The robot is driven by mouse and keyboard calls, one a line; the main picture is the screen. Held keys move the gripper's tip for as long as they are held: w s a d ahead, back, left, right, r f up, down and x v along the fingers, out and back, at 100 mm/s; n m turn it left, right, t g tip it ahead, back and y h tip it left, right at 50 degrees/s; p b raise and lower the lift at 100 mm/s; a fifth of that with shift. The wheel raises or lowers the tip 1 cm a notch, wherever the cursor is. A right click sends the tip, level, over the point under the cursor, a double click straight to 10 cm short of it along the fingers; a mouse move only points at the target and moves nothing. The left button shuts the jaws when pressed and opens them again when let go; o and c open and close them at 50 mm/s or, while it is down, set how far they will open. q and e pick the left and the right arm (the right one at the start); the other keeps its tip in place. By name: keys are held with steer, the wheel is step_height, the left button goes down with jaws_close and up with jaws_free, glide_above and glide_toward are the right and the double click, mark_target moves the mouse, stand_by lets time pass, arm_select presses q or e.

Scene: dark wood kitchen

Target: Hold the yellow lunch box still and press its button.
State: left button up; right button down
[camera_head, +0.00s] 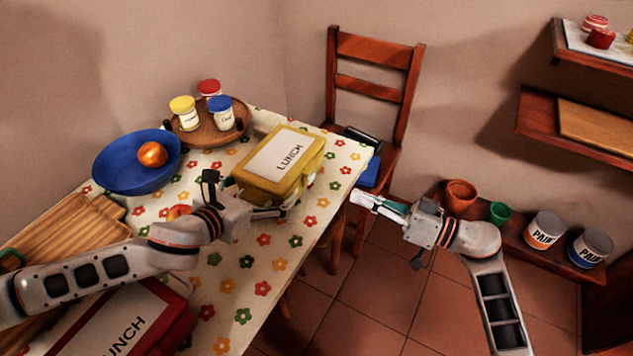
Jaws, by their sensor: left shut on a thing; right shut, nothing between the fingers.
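The yellow lunch box (308,163) lies on the flowered tablecloth near the table's right edge. Its white lid label reads LUNCH. My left gripper (268,208) is at its near side and is shut on it; the exact contact is partly hidden by the gripper. My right gripper (371,201) is shut and empty, past the table's right edge, to the right of the box and apart from it. I cannot make out the button clearly.
A red lunch box (125,320) lies at the front left. A blue bowl (112,172) with an orange, a wooden tray (207,134) with jars and a cutting board (75,225) share the table. A chair (372,85) stands behind; paint cans (545,235) sit on a right shelf.

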steer(key=d+m, duration=0.1)
steer(key=m, duration=0.9)
steer(key=s+d+m, duration=0.1)
steer(key=m, duration=0.9)
steer(key=s+d+m, duration=0.1)
steer(key=d+m, duration=0.1)
steer(key=m, duration=0.8)
